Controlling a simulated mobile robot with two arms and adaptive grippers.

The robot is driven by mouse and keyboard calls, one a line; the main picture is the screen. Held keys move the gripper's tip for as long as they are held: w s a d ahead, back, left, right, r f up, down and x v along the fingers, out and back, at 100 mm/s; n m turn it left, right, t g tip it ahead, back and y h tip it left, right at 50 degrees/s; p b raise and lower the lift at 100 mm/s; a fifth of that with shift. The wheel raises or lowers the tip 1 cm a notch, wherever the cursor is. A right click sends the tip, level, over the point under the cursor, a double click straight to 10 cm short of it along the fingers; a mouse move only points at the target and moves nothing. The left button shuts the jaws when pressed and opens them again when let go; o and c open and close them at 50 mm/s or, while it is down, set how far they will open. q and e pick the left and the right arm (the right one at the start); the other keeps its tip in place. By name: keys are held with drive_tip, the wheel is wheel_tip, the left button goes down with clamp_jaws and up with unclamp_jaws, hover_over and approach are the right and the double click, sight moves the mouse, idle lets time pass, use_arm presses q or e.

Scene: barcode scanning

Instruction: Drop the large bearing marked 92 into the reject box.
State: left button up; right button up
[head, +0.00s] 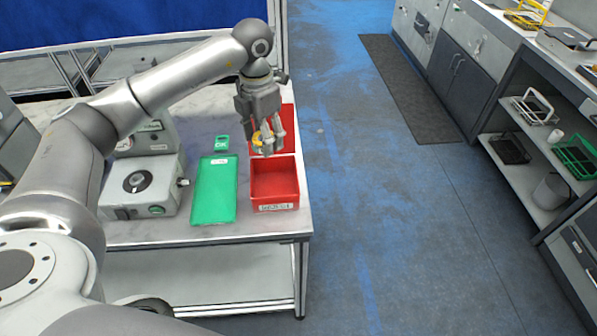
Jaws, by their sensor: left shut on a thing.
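My left gripper (267,146) is shut on a ring-shaped bearing (257,138) with a yellowish edge, held above the table at the back of the red box. The fingers cover part of the bearing, and its marking is too small to read. The open red reject box (274,208) stands at the table's right edge, with a white label on its front. Its visible floor looks empty. The gripper is over or behind its back wall; I cannot tell exactly which. My right gripper is not in view.
A red surface (287,118) shows behind the gripper. A green tray (213,190) and a small green OK sign (222,142) are left of the box. A grey device (143,185) stands further left. The table (235,232) ends just right of the box.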

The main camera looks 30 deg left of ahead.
use_arm(q)
wheel_tip(320, 180, down, 6)
drive_tip(key=b, duration=0.3)
drive_tip(key=shift+w+a+f+b, duration=0.15)
drive_tip(key=shift+a+b, duration=0.1)
drive_tip(key=shift+b, duration=0.05)
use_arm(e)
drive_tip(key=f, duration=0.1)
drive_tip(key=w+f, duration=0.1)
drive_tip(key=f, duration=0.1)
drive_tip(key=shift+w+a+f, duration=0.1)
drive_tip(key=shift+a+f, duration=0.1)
use_arm(q)
drive_tip(key=o, duration=1.3)
drive_tip(key=shift+c, duration=0.2)
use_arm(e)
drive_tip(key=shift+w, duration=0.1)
use_arm(q)
wheel_tip(320, 180, up, 12)
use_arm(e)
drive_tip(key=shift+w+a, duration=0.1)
